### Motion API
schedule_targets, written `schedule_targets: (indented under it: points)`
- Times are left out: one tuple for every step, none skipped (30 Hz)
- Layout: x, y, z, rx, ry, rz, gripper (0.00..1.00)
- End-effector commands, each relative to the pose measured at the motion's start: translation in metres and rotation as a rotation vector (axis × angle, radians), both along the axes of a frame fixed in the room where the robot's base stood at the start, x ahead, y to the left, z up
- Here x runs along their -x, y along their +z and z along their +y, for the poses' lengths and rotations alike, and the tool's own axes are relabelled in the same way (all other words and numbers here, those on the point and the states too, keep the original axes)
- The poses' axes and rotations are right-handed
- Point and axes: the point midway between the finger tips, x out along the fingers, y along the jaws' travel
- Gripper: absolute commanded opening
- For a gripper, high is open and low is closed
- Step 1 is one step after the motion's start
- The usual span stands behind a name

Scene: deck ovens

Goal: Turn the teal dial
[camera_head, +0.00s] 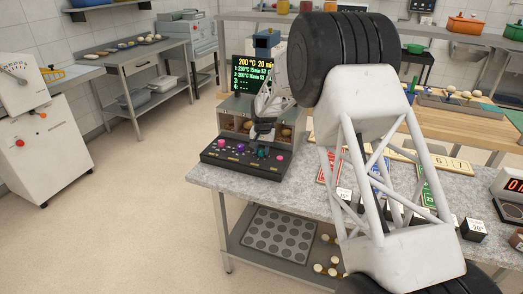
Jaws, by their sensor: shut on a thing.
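The dark control panel (243,158) stands on the grey speckled counter, in front of the deck oven (235,122). It carries a row of coloured dials, with a pink one (221,143) at the left, a purple one (240,147) beside it and a pink-red one (280,157) at the right. The teal dial (262,154) is right of the purple one, small and partly hidden by my gripper. My gripper (263,139) points down over it, its dark fingers shut on the teal dial. The dial's pointer is too small to read.
A screen (254,73) behind the panel shows "200 °C 20 min" and further lines. My arm covers the counter's middle; coloured cards and dark blocks (474,230) lie around it. A tray with round hollows (279,234) is on the shelf below. Floor at left is clear.

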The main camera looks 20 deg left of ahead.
Motion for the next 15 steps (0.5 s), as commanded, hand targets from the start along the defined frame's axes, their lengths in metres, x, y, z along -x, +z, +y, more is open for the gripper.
schedule_targets:
  points:
    - [0.0004,0.0002,0.0002,0.000,0.000,0.001,0.11]
    - [0.0004,0.0002,0.0002,0.000,0.000,0.001,0.11]
    - [0.0004,0.0002,0.0002,0.000,0.000,0.001,0.11]
    - [0.0004,0.0002,0.0002,0.000,0.000,0.001,0.11]
    - [0.0004,0.0002,0.0002,0.000,0.000,0.001,0.11]
    - [0.0004,0.0002,0.0002,0.000,0.000,0.001,0.11]
    - [0.0004,0.0002,0.0002,0.000,0.001,0.001,0.11]
    - [0.0004,0.0002,0.0002,0.000,0.001,0.001,0.36]
    - [0.0004,0.0002,0.0002,0.000,0.001,0.001,0.43]
    - [0.0004,0.0002,0.0002,0.000,0.001,0.001,0.47]
    - [0.0004,0.0002,0.0002,0.000,0.001,0.001,0.52]
    - [0.0003,0.0002,0.0001,0.000,0.001,0.001,0.58]
    - [0.0002,0.0001,0.0002,0.000,0.001,0.001,0.60]
    - [0.0002,0.0001,0.0002,0.000,0.001,0.001,0.60]
    - [0.0002,0.0001,0.0002,0.000,0.001,0.001,0.60]
